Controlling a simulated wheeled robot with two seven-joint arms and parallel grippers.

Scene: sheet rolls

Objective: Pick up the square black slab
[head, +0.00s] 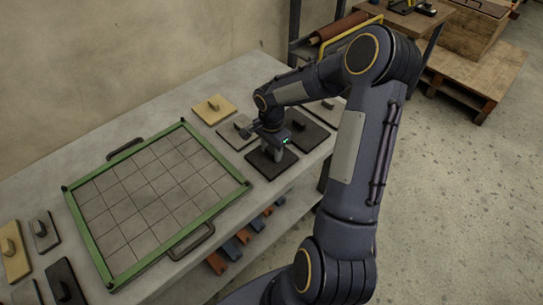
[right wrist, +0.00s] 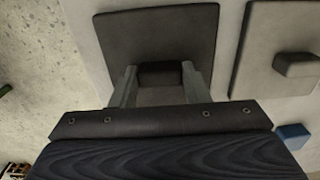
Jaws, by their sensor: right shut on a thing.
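The square black slab (head: 264,170) lies flat on the table near its right front edge, right of the green-framed tray. It also shows in the right wrist view (right wrist: 160,35), with a dark block-shaped knob (right wrist: 160,74) on top. My right gripper (head: 273,153) points down over this slab. Its two fingers (right wrist: 160,82) stand on either side of the knob and are shut on it. The slab appears to rest on the table. Part of it is hidden by the gripper. My left gripper is not in view.
The green-framed tray (head: 112,255) with a grid floor fills the table's middle. Another dark slab (head: 312,138), a grey slab (head: 231,136) and a tan slab (head: 214,114) lie close to my right gripper. Several more knobbed slabs lie at the left.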

